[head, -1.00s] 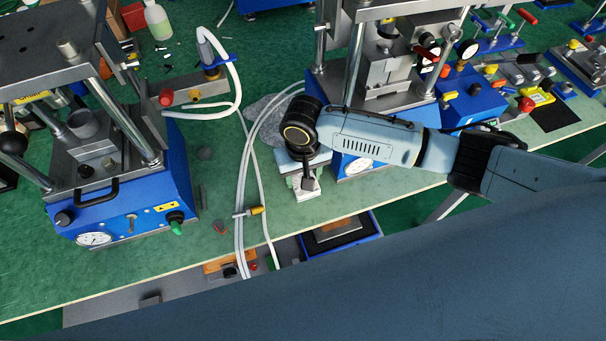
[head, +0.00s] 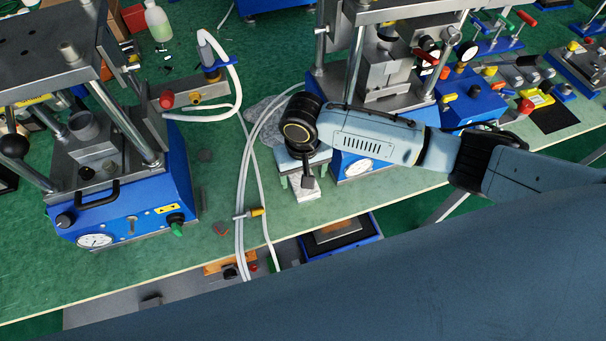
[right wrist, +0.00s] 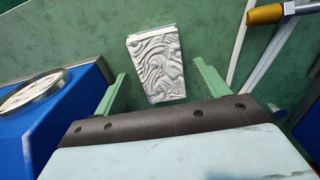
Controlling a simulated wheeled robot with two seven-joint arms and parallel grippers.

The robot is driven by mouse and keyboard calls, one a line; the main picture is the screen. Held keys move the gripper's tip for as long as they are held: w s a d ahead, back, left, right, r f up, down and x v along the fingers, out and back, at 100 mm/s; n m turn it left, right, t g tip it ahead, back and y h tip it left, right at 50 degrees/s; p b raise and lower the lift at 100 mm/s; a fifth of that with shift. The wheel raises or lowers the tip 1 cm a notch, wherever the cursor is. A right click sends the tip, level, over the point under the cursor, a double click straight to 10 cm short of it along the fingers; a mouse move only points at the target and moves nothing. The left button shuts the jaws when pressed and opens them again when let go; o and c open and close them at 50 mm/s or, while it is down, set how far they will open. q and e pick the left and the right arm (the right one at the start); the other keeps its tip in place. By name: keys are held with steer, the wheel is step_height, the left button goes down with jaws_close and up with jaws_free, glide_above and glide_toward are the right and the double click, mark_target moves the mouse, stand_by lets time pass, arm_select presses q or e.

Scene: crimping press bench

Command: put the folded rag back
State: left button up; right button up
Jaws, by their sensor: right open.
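The folded rag (head: 306,193) is a small white-grey cloth block with a wavy pattern. It lies on the green bench top near the front edge, and it also shows in the right wrist view (right wrist: 155,68). My right gripper (right wrist: 160,69) is open, with one green finger on each side of the rag and visible gaps between. In the head view my right gripper (head: 300,181) is over the rag, and the wrist hides part of both. My left gripper is not in view.
A grey crumpled cloth (head: 262,110) lies behind my wrist. White hoses with a yellow fitting (head: 257,211) run left of the rag. Blue-based presses stand left (head: 125,215) and right (head: 358,165). A blue tray (head: 340,238) sits below the bench edge.

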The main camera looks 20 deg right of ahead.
step_height(320, 180, up, 11)
steer(key=p, duration=0.2)
steer(key=shift+f, duration=0.15)
